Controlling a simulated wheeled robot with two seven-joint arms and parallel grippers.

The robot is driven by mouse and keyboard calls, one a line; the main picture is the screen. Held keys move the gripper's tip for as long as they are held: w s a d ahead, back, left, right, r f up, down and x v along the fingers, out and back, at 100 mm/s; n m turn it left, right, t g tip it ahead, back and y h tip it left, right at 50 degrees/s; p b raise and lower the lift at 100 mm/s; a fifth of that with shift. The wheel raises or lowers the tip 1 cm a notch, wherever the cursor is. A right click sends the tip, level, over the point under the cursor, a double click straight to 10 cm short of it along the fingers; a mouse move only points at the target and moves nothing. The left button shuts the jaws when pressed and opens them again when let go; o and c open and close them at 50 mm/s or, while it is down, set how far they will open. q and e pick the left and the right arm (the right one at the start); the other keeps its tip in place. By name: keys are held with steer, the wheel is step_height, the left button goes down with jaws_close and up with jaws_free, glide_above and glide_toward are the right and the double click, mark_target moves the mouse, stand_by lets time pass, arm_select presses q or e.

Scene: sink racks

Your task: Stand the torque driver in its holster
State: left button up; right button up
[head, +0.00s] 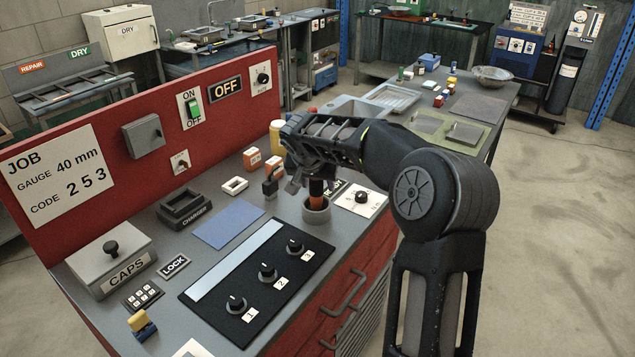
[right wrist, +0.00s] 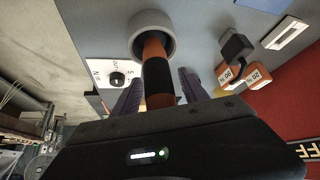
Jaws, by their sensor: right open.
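The torque driver (head: 316,188), with an orange and black handle, stands about upright with its lower end inside the round grey holster (head: 316,213) on the bench. In the right wrist view the driver (right wrist: 158,75) runs from the holster ring (right wrist: 152,32) towards my palm. My right gripper (head: 311,180) is open around the handle, and its dark fingers (right wrist: 157,95) lie on either side of it with visible gaps. The gripper covers the driver's upper part in the head view. My left gripper is not in view.
A small white panel with a knob (head: 361,197) lies right of the holster. Orange-and-white blocks (head: 272,166) and a black charger (head: 184,208) are to the left. A black three-knob panel (head: 262,272) lies in front. The blue mat (head: 228,223) is bare.

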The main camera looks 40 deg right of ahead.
steer(key=shift+r, duration=0.25)
steer(key=shift+s+a+r, duration=0.15)
steer(key=shift+a+r, duration=0.05)
steer(key=shift+r, duration=0.05)
steer(key=b+v, duration=0.2)
steer(key=v, duration=0.9)
steer(key=shift+s, duration=0.15)
